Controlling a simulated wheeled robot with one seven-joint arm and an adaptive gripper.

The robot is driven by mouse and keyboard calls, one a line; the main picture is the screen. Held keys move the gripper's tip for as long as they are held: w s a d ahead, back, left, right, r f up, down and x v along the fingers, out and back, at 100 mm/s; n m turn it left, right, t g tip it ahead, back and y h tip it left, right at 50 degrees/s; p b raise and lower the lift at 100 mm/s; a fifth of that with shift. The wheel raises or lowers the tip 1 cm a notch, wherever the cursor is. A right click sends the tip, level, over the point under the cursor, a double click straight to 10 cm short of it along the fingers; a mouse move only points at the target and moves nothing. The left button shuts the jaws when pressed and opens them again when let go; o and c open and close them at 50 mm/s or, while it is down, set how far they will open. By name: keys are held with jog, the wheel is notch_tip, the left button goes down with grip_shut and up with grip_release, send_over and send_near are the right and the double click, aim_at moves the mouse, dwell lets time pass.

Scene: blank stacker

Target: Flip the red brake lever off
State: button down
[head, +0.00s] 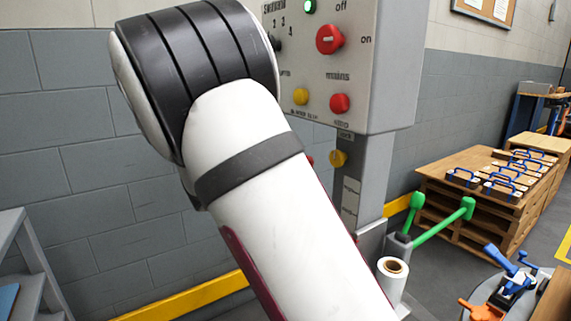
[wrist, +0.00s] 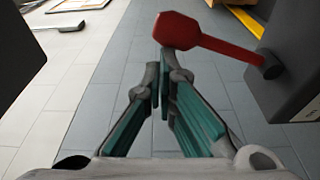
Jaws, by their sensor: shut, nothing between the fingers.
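The red brake lever (wrist: 220,42) shows in the wrist view, with a wide paddle end at upper centre. Its arm runs right and slightly down to a dark pivot on the side of a dark grey housing (wrist: 293,75). My gripper (wrist: 163,68) is shut and empty, its fingertips just below the paddle end in the picture. I cannot tell whether they touch it. In the head view my own arm covers the middle, and neither the gripper nor the lever can be made out there.
A grey control panel (head: 397,70) with a red rotary switch (head: 329,39) and buttons stands behind my arm. Two green-handled levers (head: 441,222) stick up at its right. Pallets (head: 440,195) with blue-handled parts stand farther right. A stepped grey frame (head: 35,265) is at left.

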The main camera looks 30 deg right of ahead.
jog(key=shift+s+f, duration=0.15)
jog(key=shift+s, duration=0.55)
jog(key=a+p, duration=0.3)
jog(key=a, duration=0.8)
jog(key=shift+w+a+r, duration=0.25)
jog(key=shift+w+a, duration=0.1)
jog(key=shift+w, duration=0.1)
